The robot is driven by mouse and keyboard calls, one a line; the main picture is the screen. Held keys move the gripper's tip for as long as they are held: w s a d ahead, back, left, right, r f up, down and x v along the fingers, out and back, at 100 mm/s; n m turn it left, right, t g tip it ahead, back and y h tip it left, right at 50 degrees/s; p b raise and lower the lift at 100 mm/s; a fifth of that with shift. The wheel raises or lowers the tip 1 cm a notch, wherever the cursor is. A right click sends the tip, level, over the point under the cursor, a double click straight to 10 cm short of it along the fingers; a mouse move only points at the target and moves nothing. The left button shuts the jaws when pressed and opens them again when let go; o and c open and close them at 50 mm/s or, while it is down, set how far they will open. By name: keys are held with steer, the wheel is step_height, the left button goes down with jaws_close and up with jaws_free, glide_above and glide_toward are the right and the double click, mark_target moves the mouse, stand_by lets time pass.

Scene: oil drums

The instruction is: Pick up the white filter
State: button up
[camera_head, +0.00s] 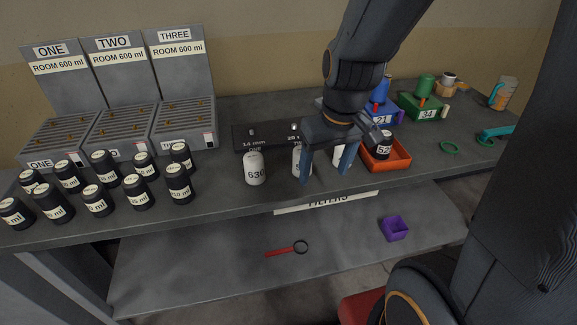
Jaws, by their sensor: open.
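Three white filters stand upright in a row near the front edge of the bench. The left one (255,171), marked 630, is in full view. The middle one (296,163) is partly hidden by the left blue finger of my gripper (325,175). The right one (339,156) shows between the fingers, close to the right finger, and is partly hidden. My gripper points down, open, with its tips low near the bench top. I cannot tell whether a finger touches a filter.
A black rack (264,136) is behind the filters. Several black drums and grey racks (183,127) fill the left. A lower shelf holds a magnifier (300,247) and purple box (394,228).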

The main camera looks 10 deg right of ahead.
steer(key=w+f+n+y+b, duration=0.1)
steer(key=w+n+b, duration=0.1)
steer(key=w+n, duration=0.1)
steer(key=w+d+n+y+b, duration=0.1)
steer(key=w+n, duration=0.2)
steer(key=w, duration=0.3)
steer(key=w+f+n+y+b, duration=0.1)
steer(key=w+n+b, duration=0.1)
steer(key=w+n, duration=0.1)
steer(key=shift+w+d+f+t+b, duration=0.15)
steer(key=shift+w+d, duration=0.05)
steer(key=shift+w, duration=0.25)
steer(key=shift+w+d+f+t+b, duration=0.15)
steer(key=shift+w, duration=0.3)
steer(key=shift+p+x, duration=1.05)
steer(key=shift+x, duration=2.3)
steer(key=shift+a, duration=0.1)
steer(key=c, duration=1.3)
